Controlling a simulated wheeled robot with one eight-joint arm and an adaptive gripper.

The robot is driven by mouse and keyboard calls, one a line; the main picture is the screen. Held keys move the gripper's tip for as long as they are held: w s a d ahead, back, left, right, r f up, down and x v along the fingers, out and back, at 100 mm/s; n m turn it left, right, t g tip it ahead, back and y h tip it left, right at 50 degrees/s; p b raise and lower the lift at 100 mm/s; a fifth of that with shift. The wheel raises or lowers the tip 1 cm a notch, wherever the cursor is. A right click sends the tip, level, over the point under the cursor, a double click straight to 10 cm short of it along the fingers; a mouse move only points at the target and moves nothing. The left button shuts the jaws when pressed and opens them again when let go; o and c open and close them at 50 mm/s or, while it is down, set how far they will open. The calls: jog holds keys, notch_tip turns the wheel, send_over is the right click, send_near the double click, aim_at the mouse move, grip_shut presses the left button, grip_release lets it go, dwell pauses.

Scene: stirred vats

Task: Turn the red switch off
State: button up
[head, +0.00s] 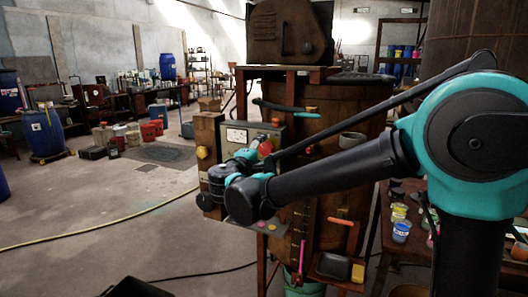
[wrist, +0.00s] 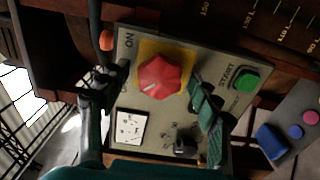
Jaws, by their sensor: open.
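The red switch (wrist: 163,76) is a faceted knob on a yellow plate in the wrist view. A white mark on it points to the lower left. The letters ON stand at the plate's upper left; I cannot read an OFF label. The switch sits on a grey-beige control panel (wrist: 130,66). My gripper (wrist: 149,80) is open, one dark finger left of the switch and one teal finger right of it. I cannot tell whether either touches it. In the head view the red switch (head: 265,147) shows partly behind my arm, on the panel (head: 236,134).
A green START button (wrist: 245,80) is just right of the right finger. A side panel with blue and pink buttons (wrist: 310,117) is at right. A rusty vat (head: 355,125) stands behind the panel.

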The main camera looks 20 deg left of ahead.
jog(key=s+a, duration=0.1)
jog(key=s, duration=1.1)
